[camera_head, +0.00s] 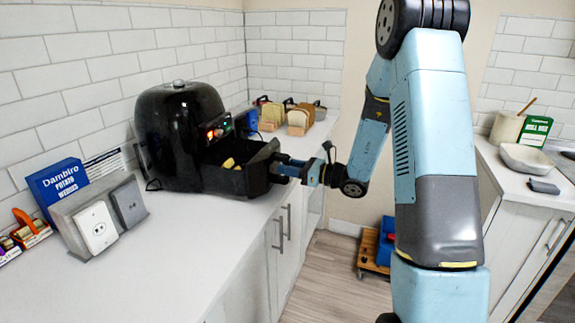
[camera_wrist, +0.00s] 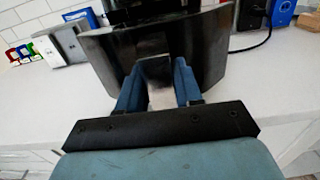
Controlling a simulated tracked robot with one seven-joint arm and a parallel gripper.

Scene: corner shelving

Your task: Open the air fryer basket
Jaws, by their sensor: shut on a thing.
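The black air fryer (camera_head: 172,130) stands on the left counter against the tiled wall, with red and green lights on its front. Its basket (camera_head: 228,182) is pulled well out toward the counter's front edge, and yellow pieces (camera_head: 230,163) show inside. Whether its back end is still inside the body I cannot tell. My gripper (camera_head: 280,168) is at the basket's front. In the wrist view, my gripper's blue fingers (camera_wrist: 159,88) are shut on either side of the basket handle (camera_wrist: 156,67), with the dark basket front (camera_wrist: 105,52) just beyond.
A blue potato wedges box (camera_head: 60,185) and grey socket blocks (camera_head: 95,225) stand left of the fryer. Toasters with bread (camera_head: 298,117) are beyond it. The counter front (camera_head: 190,255) is clear. A right counter holds a white bowl (camera_head: 524,157). A wooden dolly (camera_head: 372,265) is on the floor.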

